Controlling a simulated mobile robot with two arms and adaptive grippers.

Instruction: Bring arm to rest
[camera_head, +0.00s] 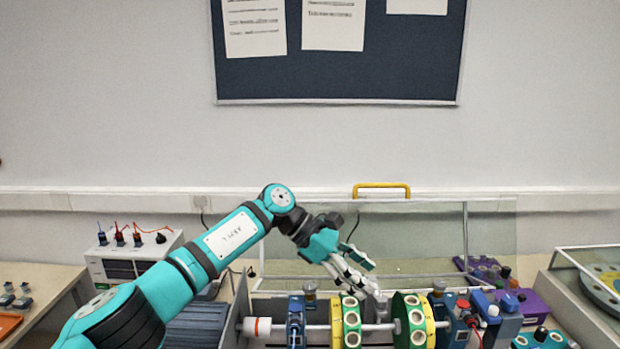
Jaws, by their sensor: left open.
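My left arm comes in from the lower left, bends at a raised elbow and slopes down to the right. My left gripper (366,280) is open and looks empty. Its fingers point down and right, over the shaft rig (375,328). My right gripper is not in view.
A clear cover with a yellow handle (381,186) stands up behind the rig. A meter box with plugged leads (130,255) is at the left. Blue blocks (490,318) and a purple part (535,306) are at the right. The wall above is clear below a notice board (340,75).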

